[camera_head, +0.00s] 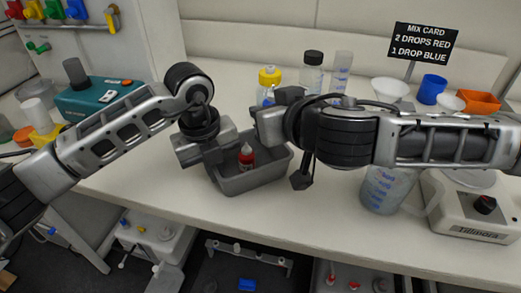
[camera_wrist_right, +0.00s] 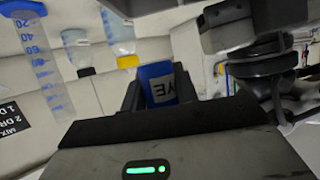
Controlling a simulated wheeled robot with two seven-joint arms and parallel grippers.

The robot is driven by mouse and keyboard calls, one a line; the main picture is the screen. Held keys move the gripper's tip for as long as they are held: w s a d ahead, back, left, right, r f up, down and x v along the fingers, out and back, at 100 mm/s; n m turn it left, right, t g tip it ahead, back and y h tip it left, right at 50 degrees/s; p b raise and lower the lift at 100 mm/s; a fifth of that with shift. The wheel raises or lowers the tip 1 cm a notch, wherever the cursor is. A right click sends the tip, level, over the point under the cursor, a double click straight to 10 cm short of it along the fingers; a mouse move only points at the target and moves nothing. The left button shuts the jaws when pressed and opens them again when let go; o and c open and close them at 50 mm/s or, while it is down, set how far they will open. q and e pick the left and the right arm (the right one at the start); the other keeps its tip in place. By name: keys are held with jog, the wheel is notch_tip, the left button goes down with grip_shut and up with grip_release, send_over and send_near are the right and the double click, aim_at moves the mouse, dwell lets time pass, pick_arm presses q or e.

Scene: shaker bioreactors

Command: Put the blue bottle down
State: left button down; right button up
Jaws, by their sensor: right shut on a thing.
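My right gripper (camera_head: 268,122) is over the back of a grey tray (camera_head: 265,182). In the right wrist view its fingers (camera_wrist_right: 160,92) are closed on the blue bottle (camera_wrist_right: 160,86), whose label shows the letters "YE". In the head view the blue bottle is hidden by the gripper and arm. A red bottle (camera_head: 247,158) stands upright in the tray, near its left part. My left gripper (camera_head: 204,150) is at the tray's left rim, beside the red bottle. Its fingertips are not clear, and I cannot tell whether it is open.
Behind the tray stand a yellow-capped bottle (camera_head: 269,78), a dark-capped bottle (camera_head: 312,72) and a measuring cylinder (camera_head: 342,70). A jug (camera_head: 384,190) and a white device (camera_head: 470,212) are at the right. The bench (camera_head: 140,185) is clear left of the tray.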

notch_tip(320, 180, down, 7)
jog(key=shift+r, duration=0.15)
dwell(0.4)
jog(key=shift+f, duration=0.6)
jog(key=o, duration=0.6)
jog(key=shift+r, duration=0.1)
jog(key=shift+r, duration=0.3)
jog(key=v, duration=0.7)
jog(key=shift+s+r, duration=0.15)
jog(key=shift+r, duration=0.15)
